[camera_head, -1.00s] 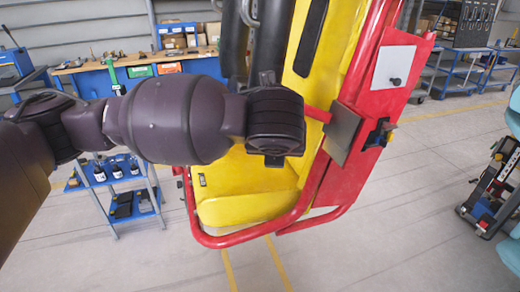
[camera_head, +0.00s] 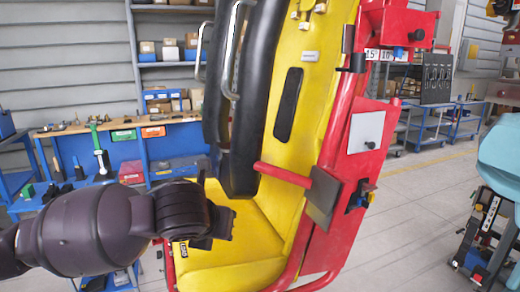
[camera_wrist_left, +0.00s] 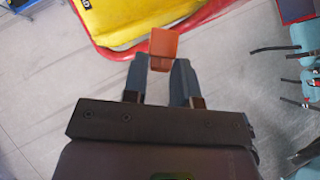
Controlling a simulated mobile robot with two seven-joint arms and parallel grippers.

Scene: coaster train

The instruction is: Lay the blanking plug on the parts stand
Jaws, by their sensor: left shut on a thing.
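My left gripper (camera_wrist_left: 160,68) is shut on a small orange-brown piece, which looks like the blanking plug (camera_wrist_left: 164,43), in the left wrist view. The piece sticks out past the fingertips, with grey floor and the red-and-yellow ride car behind it. In the head view my left arm comes in from the lower left, and its wrist end is in front of the yellow seat; the fingers and plug are hidden there. I cannot pick out the parts stand for sure in either view. My right gripper is not in view.
The ride car with yellow seat (camera_head: 235,275), black restraint (camera_head: 240,180) and red frame (camera_head: 348,210) fills the middle. A blue workbench (camera_head: 120,150) stands behind at the left. A tool-laden trolley (camera_head: 487,240) is at the right. Floor is clear between car and trolley.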

